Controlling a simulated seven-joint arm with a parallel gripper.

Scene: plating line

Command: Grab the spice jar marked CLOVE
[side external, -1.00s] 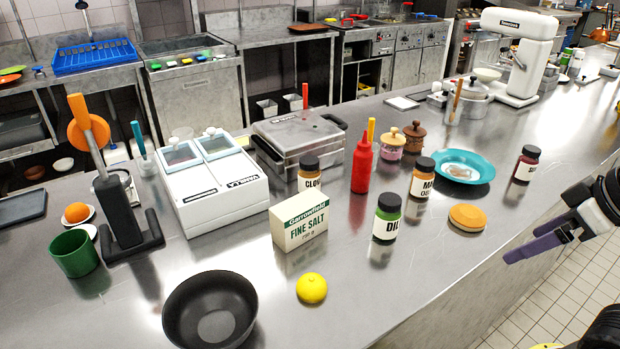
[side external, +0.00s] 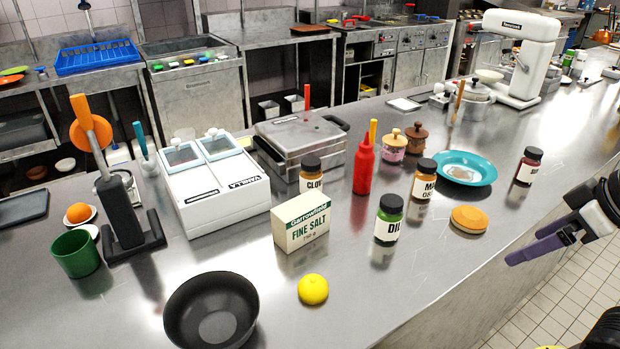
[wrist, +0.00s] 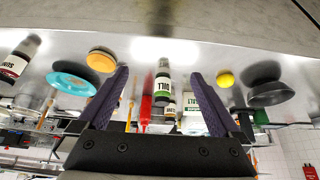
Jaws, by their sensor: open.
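The CLOVE jar (side external: 311,176) has a dark lid, a brownish-orange body and a white label reading "CLOV". It stands upright behind the fine salt box (side external: 301,221), which hides its lower part. My gripper (side external: 535,252) is at the right edge of the side external view, beyond the counter's front edge and far from the jar. In the wrist view my gripper (wrist: 161,100) has its two purple fingers wide apart with nothing held between them.
Near the CLOVE jar stand a red squeeze bottle (side external: 363,168), the dill jar (side external: 388,220) and another labelled jar (side external: 424,180). A sponge (side external: 468,220), teal plate (side external: 491,171) and dark-red jar (side external: 528,166) lie toward my gripper. A lemon (side external: 313,289) and black bowl (side external: 206,340) are in front.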

